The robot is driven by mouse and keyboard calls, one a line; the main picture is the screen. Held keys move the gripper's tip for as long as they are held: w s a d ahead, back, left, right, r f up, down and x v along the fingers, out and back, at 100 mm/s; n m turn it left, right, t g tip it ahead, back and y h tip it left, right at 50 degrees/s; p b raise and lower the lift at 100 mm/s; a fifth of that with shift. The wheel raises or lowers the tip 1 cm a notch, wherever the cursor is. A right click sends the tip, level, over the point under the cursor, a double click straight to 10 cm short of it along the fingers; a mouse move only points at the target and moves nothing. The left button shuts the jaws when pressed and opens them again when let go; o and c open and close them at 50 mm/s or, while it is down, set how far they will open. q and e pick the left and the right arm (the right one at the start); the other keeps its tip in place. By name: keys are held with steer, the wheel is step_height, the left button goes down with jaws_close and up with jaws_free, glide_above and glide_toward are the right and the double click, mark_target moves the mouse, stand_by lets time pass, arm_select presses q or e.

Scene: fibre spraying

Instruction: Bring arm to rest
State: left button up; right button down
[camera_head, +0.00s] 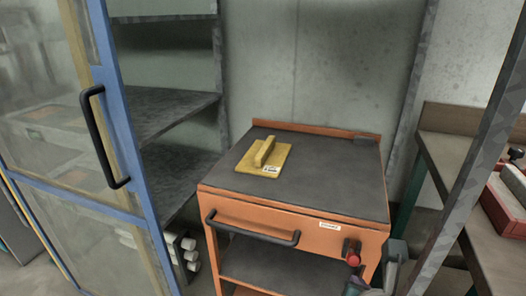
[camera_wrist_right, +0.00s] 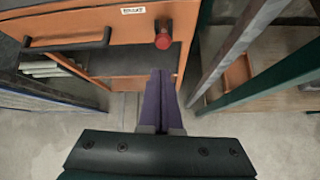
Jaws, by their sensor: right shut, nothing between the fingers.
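My right gripper (camera_wrist_right: 160,100) shows in the right wrist view as two purple fingers shut together with nothing between them. It points toward the lower front of an orange cart (camera_wrist_right: 205,18), below a red knob (camera_wrist_right: 164,40). In the head view, part of my right arm shows at the bottom edge (camera_head: 375,284), beside the right front corner of the orange cart (camera_head: 270,211); the fingers are hard to make out there. My left gripper is in neither view.
A yellow float (camera_head: 264,155) lies on the cart's dark top. A blue-framed glass door (camera_head: 125,130) with a black handle stands open at left, before grey shelves (camera_head: 165,108). A workbench (camera_head: 490,245) with a red box (camera_head: 503,205) and a grey post stand at right.

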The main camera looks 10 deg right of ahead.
steer(key=w+a+r+n+t+y+p, duration=0.1)
steer(key=w+r+n+t, duration=0.15)
steer(key=r+n, duration=0.3)
steer(key=w+r+n+t+y+p, duration=0.1)
steer(key=w+r+n+t, duration=0.1)
steer(key=r+n+t, duration=0.3)
steer(key=s+a+r+n+g+y+p, duration=0.35)
steer(key=a+r+n+y, duration=0.45)
steer(key=n, duration=0.7)
steer(key=s+a+r+n+g+p, duration=0.1)
steer(key=s+a+n+g, duration=0.3)
steer(key=s+n, duration=0.6)
steer(key=s+d+r+n+g+h+p, duration=0.3)
steer(key=s+d+n+g+h, duration=0.25)
steer(key=s+d+n, duration=0.45)
step_height(320, 180, up, 38)
steer(key=p, duration=3.8)
steer(key=shift+s+a+f, duration=0.15)
steer(key=shift+s+a, duration=0.25)
steer(key=shift+s, duration=0.05)
